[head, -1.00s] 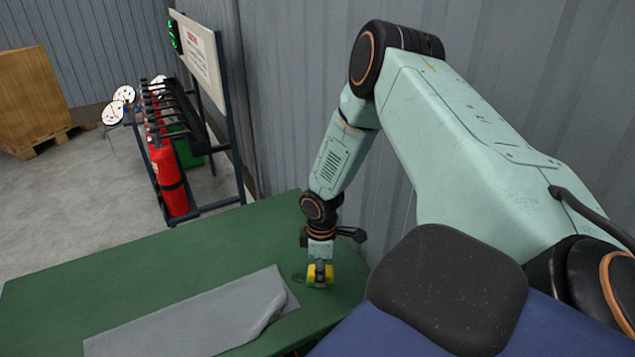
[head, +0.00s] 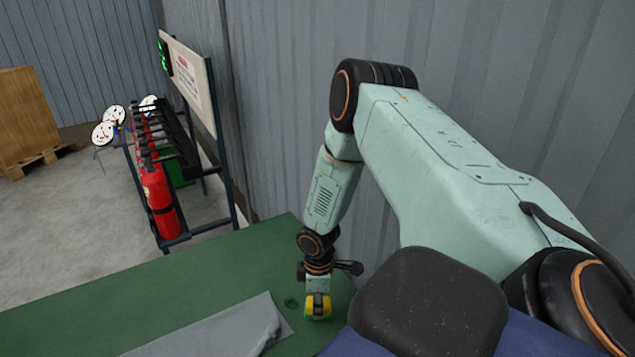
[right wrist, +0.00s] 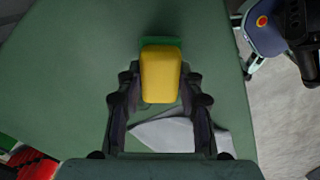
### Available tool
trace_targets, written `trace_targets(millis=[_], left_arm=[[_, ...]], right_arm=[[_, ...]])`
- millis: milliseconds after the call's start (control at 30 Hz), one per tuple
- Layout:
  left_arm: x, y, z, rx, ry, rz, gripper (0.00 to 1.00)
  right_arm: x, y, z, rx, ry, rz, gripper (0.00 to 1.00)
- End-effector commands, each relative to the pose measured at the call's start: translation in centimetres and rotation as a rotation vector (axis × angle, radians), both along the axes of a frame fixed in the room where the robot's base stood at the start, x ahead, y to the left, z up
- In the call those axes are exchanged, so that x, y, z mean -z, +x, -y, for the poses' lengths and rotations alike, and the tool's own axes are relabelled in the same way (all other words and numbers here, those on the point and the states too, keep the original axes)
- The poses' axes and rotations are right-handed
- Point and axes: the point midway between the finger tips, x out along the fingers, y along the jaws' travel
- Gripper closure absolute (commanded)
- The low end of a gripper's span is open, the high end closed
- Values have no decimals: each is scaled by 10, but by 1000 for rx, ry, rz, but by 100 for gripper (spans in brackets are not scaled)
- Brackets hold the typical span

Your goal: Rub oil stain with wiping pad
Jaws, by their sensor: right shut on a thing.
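The wiping pad (head: 318,307) is a small yellow and green block at the right end of the green table. In the right wrist view the pad (right wrist: 161,76) shows its yellow face, with a green edge behind it. My right gripper (head: 318,293) is shut on the pad and points down at the tabletop; its two dark fingers (right wrist: 160,82) stand on either side of it. The oil stain (head: 291,302) is a small dark spot on the table just left of the pad, uncovered in the head view. I cannot make out the stain in the right wrist view. My left gripper is not in view.
A grey cloth (head: 225,333) lies on the green table (head: 130,297), close to the stain on its near side. A rack with red extinguishers (head: 160,200) stands behind the table. A corrugated wall (head: 270,120) rises behind my right arm. The left of the table is clear.

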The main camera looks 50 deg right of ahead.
Motion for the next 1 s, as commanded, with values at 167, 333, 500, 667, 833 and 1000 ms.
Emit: trace_targets(millis=[167,333,500,667,833,1000], left_arm=[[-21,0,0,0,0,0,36],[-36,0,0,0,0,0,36],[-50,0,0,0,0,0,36],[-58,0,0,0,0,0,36],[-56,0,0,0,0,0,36],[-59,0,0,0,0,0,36]], right_arm=[[-21,2,0,0,-1,5,94],[-36,3,0,-1,-1,6,94],[-50,3,1,-1,-1,6,94],[-57,3,1,-2,-2,7,94],[-55,3,1,-1,-2,7,94],[-58,3,1,-1,-2,7,94]])
